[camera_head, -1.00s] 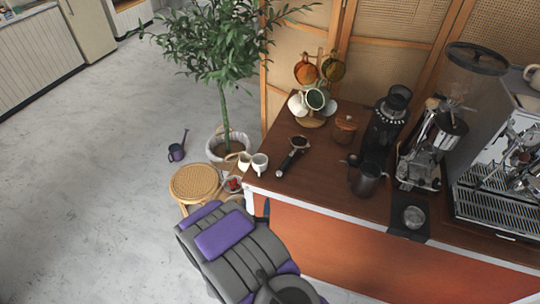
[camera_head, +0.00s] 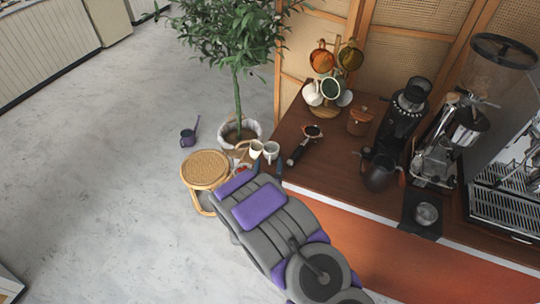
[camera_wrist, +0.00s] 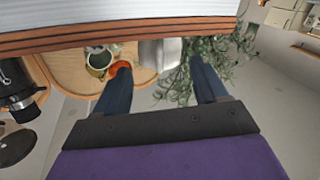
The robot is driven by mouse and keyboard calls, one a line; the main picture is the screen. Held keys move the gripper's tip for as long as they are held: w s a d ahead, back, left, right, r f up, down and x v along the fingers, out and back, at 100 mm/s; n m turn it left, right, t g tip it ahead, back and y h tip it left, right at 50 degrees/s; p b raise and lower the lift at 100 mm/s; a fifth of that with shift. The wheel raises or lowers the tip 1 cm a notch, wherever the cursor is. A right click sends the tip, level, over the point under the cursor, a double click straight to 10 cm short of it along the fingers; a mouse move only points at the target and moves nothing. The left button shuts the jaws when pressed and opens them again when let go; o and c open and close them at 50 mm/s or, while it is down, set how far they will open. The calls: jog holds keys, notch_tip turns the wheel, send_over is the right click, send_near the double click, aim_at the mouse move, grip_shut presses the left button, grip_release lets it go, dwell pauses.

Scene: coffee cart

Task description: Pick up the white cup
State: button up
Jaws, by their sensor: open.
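A white cup (camera_head: 271,153) stands at the left corner of the wooden counter, close beside a cream-coloured cup (camera_head: 256,149). My arm reaches up to that corner in the head view and hides part of the area just below the cups. My gripper (camera_wrist: 162,88) is open in the wrist view, its two dark blue fingers spread apart. A pale grey-white object (camera_wrist: 162,52) shows between the fingers at the wooden edge; I cannot tell for sure whether it is the white cup. No cup is held.
A cup rack (camera_head: 324,110) holds orange, green and white cups. A portafilter (camera_head: 303,144), wooden jar (camera_head: 361,121), dark pitcher (camera_head: 380,172) and grinder (camera_head: 408,105) stand on the counter. A rattan stool (camera_head: 205,169) and potted tree (camera_head: 239,132) are left of it.

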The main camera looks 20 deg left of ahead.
aim_at(271, 155)
jog(key=shift+b+x, duration=0.65)
jog(key=shift+x, duration=2.2)
jog(key=c, duration=0.9)
